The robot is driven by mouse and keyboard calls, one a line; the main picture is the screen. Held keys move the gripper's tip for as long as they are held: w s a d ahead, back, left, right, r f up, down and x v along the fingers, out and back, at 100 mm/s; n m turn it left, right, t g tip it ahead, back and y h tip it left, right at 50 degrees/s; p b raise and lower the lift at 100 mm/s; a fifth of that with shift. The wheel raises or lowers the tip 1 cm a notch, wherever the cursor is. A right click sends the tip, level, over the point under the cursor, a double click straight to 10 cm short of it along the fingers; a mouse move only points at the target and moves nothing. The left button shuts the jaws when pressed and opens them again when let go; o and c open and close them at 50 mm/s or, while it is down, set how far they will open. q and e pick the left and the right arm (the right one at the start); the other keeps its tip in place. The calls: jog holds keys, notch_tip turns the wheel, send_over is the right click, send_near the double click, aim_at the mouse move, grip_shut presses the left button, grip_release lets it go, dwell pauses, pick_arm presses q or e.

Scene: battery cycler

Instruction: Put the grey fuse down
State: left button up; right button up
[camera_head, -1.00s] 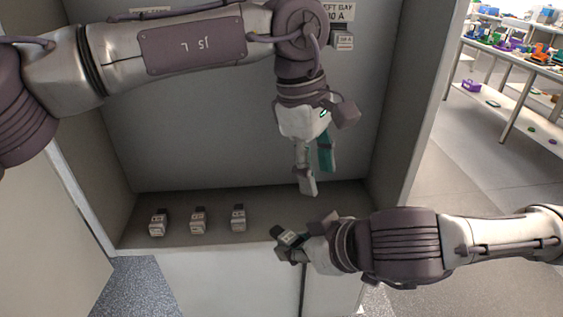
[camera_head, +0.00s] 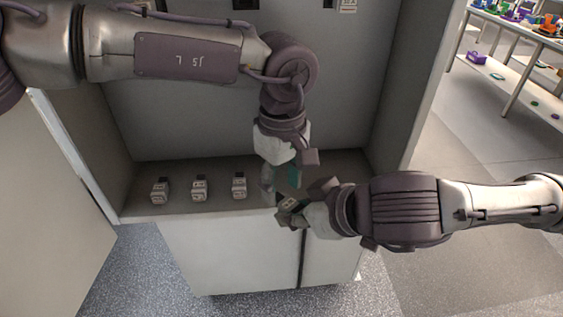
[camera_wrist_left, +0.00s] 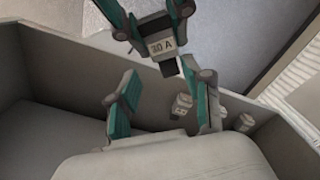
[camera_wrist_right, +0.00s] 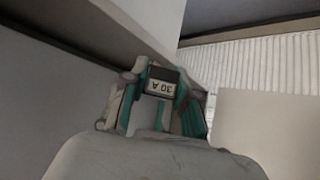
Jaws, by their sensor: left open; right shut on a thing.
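My right gripper (camera_head: 285,211) is shut on a fuse with a dark top and a white label (camera_head: 292,203), at the front edge of the cabinet shelf. The right wrist view shows this fuse (camera_wrist_right: 161,82) between teal fingers, its label reading 30 A. The left wrist view shows the same fuse (camera_wrist_left: 160,50) just beyond my left fingers. My left gripper (camera_head: 281,184) is open and empty, close behind the right one in the head view. In its own wrist view, its spread teal fingers (camera_wrist_left: 164,101) have nothing between them.
Several similar fuses, including the leftmost (camera_head: 160,191) and the rightmost (camera_head: 239,186), stand in a row on the cabinet shelf (camera_head: 140,208). Cabinet walls enclose the shelf at the sides and back. Workbenches (camera_head: 520,55) stand far right.

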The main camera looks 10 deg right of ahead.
pick_arm(q)
jog(key=shift+f, duration=0.55)
jog(key=c, duration=0.8)
jog(key=shift+d, duration=0.1)
grip_shut()
pick_arm(e)
jog(key=shift+s+a, duration=0.1)
jog(key=o, duration=0.8)
jog(key=shift+o, duration=0.8)
